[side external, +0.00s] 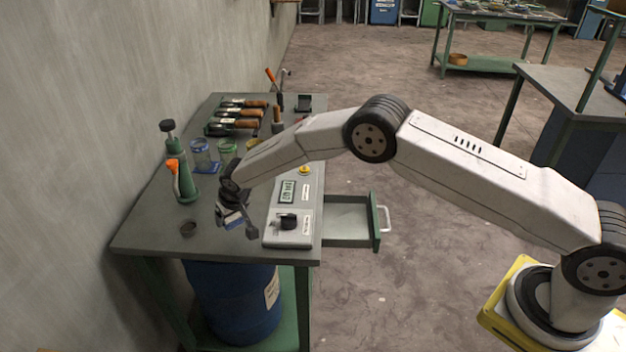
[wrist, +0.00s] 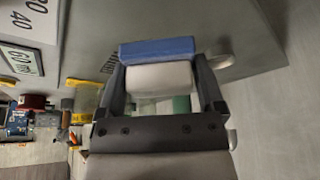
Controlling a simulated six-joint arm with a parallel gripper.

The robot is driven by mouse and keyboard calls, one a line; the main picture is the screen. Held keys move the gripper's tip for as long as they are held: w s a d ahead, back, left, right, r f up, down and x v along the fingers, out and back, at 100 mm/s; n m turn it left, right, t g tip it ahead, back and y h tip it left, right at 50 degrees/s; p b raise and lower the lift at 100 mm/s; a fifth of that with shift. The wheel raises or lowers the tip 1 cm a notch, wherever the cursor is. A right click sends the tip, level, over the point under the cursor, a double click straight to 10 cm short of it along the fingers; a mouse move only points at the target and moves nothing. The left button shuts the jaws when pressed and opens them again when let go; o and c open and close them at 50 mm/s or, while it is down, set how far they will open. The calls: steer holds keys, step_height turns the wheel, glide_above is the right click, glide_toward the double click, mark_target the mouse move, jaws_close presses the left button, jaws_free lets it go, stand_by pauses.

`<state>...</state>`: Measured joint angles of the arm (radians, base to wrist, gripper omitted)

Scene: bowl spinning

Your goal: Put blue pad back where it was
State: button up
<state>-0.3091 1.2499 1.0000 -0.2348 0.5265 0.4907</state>
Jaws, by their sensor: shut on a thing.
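The blue pad (wrist: 157,49) is a flat blue block with a white rounded piece (wrist: 160,77) below it in the wrist view. My gripper (wrist: 163,72) is shut with the white piece between its two dark fingers and the blue part across the fingertips. In the side view my gripper (side external: 238,222) hangs over the front part of the bench, left of the grey control box (side external: 290,215). A small bit of blue shows at its fingers there, mostly hidden. I cannot tell whether the pad touches the bench.
A green bottle with an orange top (side external: 183,182) and several glass jars (side external: 201,152) stand behind. A drawer (side external: 350,220) is open at the right. The bench's front left (side external: 150,235) is clear.

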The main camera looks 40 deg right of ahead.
mark_target(233, 233)
steer(key=shift+w+f, duration=0.25)
steer(key=shift+f, duration=0.1)
steer(key=shift+w+f, duration=0.1)
steer(key=shift+w+a+f, duration=0.15)
steer(key=shift+w+f, duration=0.05)
steer(key=shift+f, duration=1.6)
steer(key=shift+f, duration=0.1)
steer(key=o, duration=0.9)
